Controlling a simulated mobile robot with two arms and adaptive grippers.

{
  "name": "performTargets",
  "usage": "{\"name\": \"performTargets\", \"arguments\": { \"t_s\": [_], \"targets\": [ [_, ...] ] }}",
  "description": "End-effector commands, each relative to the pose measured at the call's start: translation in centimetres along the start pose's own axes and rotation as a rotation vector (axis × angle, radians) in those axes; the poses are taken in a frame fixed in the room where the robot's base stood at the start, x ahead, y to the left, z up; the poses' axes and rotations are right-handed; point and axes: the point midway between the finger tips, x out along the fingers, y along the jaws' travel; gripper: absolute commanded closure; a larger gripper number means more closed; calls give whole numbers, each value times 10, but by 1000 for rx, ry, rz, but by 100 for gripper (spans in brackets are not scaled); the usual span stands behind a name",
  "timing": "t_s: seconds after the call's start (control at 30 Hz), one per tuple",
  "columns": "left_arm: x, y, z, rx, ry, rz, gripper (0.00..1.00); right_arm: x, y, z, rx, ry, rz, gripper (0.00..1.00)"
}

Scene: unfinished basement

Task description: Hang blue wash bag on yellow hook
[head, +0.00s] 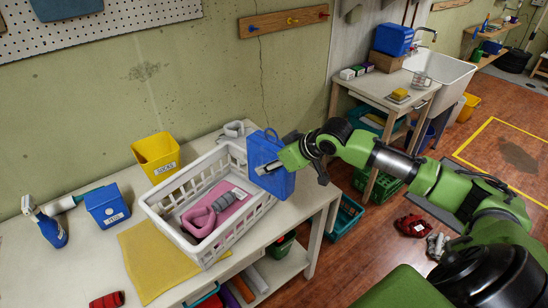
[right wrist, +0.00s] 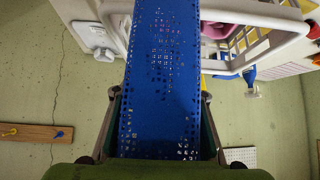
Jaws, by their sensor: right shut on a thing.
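The blue wash bag (head: 262,151) is upright at the right end of the white basket, with a loop handle at its top. My right gripper (head: 272,168) is shut on its right side. In the right wrist view the perforated blue bag (right wrist: 165,60) fills the space between the fingers. I cannot tell whether its bottom touches the table. The yellow hook (head: 290,20) is the middle one on a wooden rail (head: 270,23) on the wall, between a blue hook (head: 253,28) and a red hook (head: 322,14). My left gripper is not in view.
The white basket (head: 168,228) holds pink and grey things on the table (head: 85,265). A yellow bin (head: 155,152), a blue bin (head: 105,205) and a spray bottle (head: 48,228) stand left. The wall between table and rail is clear. A side table (head: 375,88) and sink (head: 445,75) stand right.

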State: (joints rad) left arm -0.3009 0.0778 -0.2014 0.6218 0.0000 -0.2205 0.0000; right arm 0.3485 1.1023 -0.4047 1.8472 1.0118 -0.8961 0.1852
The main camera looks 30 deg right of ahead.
Motion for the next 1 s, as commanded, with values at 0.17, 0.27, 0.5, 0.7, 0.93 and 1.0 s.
{"name": "performTargets", "arguments": {
  "t_s": [0.17, 0.27, 0.5, 0.7, 0.93, 1.0],
  "targets": [
    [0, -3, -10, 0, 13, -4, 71, -7, -27, 14, 20, -1, 21, 86],
    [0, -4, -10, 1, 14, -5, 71, -13, -48, 24, 38, -2, 37, 86],
    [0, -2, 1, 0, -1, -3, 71, -33, -118, 58, 110, 0, 95, 86],
    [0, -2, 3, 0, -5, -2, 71, -48, -169, 84, 167, 0, 150, 86],
    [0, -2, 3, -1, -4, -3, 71, -61, -210, 105, 211, 0, 195, 86],
    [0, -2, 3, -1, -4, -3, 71, -60, -208, 103, 212, 3, 196, 86]
  ]
}}
